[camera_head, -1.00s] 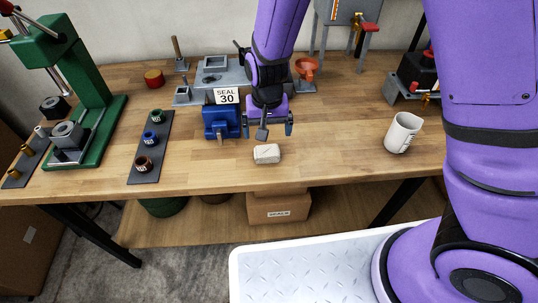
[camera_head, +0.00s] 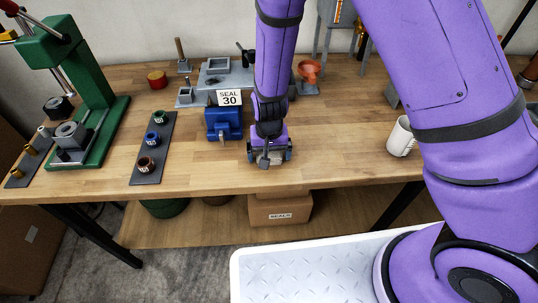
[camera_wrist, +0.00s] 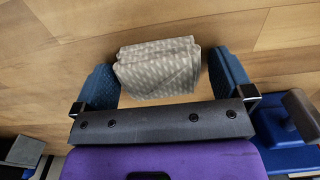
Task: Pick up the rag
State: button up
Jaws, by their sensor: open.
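The rag (camera_wrist: 158,68) is a folded, pale grey-beige cloth with a light pattern, lying on the wooden bench. My gripper is open. In the head view my gripper (camera_head: 269,156) is low over the front part of the bench and hides most or all of the rag. I cannot tell from these views how far the fingers are above the bench top.
The blue vise (camera_head: 223,122) stands close left of my gripper, by the "SEAL 30" sign (camera_head: 230,98). A dark strip with several cups (camera_head: 152,140) lies further left, beside the green press (camera_head: 85,100). A white mug (camera_head: 400,137) stands right. Bench (camera_head: 330,140) between is clear.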

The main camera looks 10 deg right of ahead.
jog(key=c, duration=1)
jog(key=shift+r, duration=0.2)
